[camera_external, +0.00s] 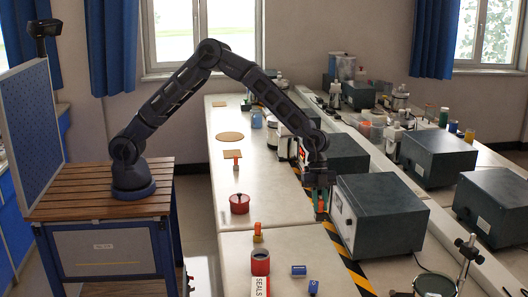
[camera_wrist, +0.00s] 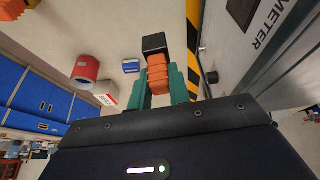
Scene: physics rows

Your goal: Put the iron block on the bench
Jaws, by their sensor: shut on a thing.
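My gripper (camera_external: 320,205) has teal fingers and hangs, pointing down, over the right side of the white bench (camera_external: 275,190), beside the hazard stripe. In the wrist view my gripper (camera_wrist: 158,88) is shut on the ribbed orange grip of a dark block, which I take for the iron block (camera_wrist: 154,43). The block sticks out beyond the fingertips. In the external view it is small and mostly hidden by the fingers; I cannot tell whether it touches the bench.
A dark grey instrument box (camera_external: 385,215) stands close right of my gripper. A red lidded pot (camera_external: 239,203), an orange-topped brass-coloured piece (camera_external: 258,234), a red cylinder (camera_external: 260,263) and blue pieces (camera_external: 299,270) stand to the left and front. Bare bench lies between the pot and my gripper.

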